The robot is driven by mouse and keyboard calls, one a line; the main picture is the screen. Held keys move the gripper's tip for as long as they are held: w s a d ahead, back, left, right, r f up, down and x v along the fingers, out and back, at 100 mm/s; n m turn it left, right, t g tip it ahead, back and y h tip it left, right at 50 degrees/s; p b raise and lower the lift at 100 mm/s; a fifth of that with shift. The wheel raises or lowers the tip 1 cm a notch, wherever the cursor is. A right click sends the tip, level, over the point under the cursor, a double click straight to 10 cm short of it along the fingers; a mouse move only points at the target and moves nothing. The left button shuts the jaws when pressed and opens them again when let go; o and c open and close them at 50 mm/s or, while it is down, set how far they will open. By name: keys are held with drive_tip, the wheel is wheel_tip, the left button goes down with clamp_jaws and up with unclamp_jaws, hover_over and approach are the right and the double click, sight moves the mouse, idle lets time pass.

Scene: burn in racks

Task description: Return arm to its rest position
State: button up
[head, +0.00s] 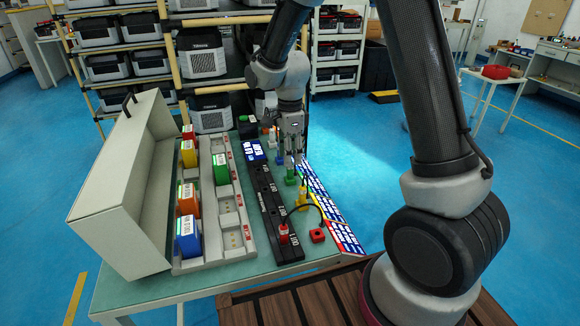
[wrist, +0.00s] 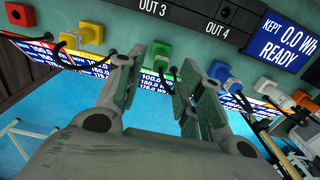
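My arm reaches forward over the bench in the head view and ends in my gripper (head: 291,155), which points down near the row of coloured plugs. In the wrist view my gripper (wrist: 160,85) has its two fingers apart with nothing held between them. A green plug (wrist: 161,52) shows beyond the gap between the fingers; in the head view the green plug (head: 291,179) is just below the fingertips. Whether a finger touches it, I cannot tell. A yellow plug (wrist: 90,33) is left of the fingers and a blue plug (wrist: 220,71) right of them.
A black output strip (head: 265,205) with a lit display (head: 257,150) runs along the bench, beside a grey rack (head: 220,235) of coloured modules. A big open-lidded case (head: 125,195) stands left. A red plug (head: 283,232) trails a black cable.

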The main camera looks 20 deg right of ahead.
wheel_tip(320, 180, up, 5)
drive_tip(key=shift+f, duration=0.15)
drive_tip(key=shift+r, duration=0.3)
drive_tip(key=shift+r+n, duration=0.15)
drive_tip(key=shift+n, duration=0.25)
drive_tip(key=shift+s+n, duration=0.15)
drive_tip(key=shift+n, duration=0.75)
drive_tip(key=s+d+r+n+t, duration=0.1)
drive_tip(key=s+d+r+n, duration=0.4)
drive_tip(key=s, duration=0.3)
drive_tip(key=s+d+r+n+t, duration=0.2)
drive_tip(key=s+d+r+n, duration=0.3)
drive_tip(key=s, duration=0.4)
drive_tip(key=s+d+r+n+t, duration=0.1)
drive_tip(key=s+d+r+n, duration=0.4)
drive_tip(key=s, duration=0.3)
drive_tip(key=shift+s, duration=0.35)
drive_tip(key=shift+r, duration=0.1)
drive_tip(key=shift+c, duration=0.2)
